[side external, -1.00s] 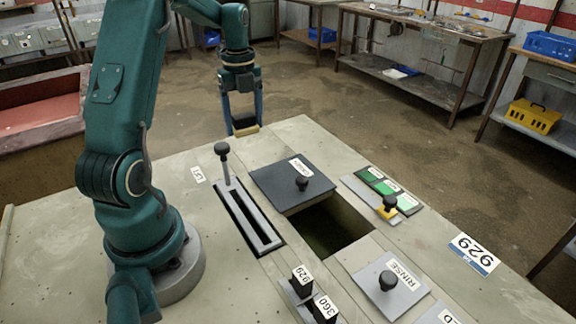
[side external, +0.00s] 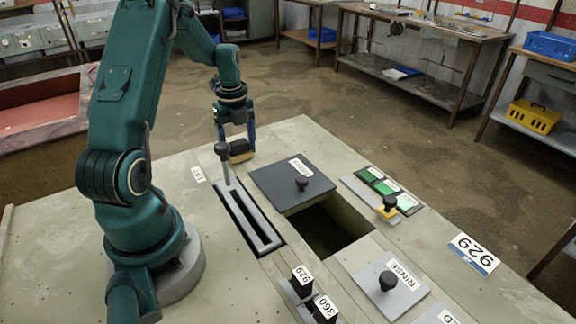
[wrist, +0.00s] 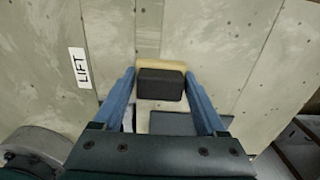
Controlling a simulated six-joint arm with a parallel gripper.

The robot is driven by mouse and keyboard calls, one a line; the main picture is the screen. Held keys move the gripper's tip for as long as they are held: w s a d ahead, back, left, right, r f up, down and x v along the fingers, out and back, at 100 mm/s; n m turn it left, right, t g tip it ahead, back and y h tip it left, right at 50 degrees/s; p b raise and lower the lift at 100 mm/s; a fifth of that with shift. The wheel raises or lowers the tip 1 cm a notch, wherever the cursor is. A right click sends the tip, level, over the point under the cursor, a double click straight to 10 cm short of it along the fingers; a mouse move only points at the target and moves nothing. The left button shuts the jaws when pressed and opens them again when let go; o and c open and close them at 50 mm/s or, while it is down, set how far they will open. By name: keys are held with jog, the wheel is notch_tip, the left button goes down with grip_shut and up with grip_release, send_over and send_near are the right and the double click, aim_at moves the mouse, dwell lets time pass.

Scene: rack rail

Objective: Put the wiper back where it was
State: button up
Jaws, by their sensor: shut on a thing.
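The wiper is a small block with a dark body and a tan-yellow layer. In the side external view the wiper (side external: 242,155) appears near the far edge of the bench top, behind the lever knob. My gripper (side external: 237,147) points down and is shut on it, a finger on each side. In the wrist view the wiper (wrist: 160,86) sits between the blue fingertips of my gripper (wrist: 160,80). I cannot tell whether its underside touches the bench top.
The lever (side external: 224,160) stands upright close to the wiper, by the LIFT label (side external: 198,174). A dark lid (side external: 280,188) partly covers an open tank (side external: 325,232).

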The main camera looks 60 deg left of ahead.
jog(key=o, duration=1.2)
jog(key=shift+f, duration=0.1)
jog(key=shift+o, duration=0.2)
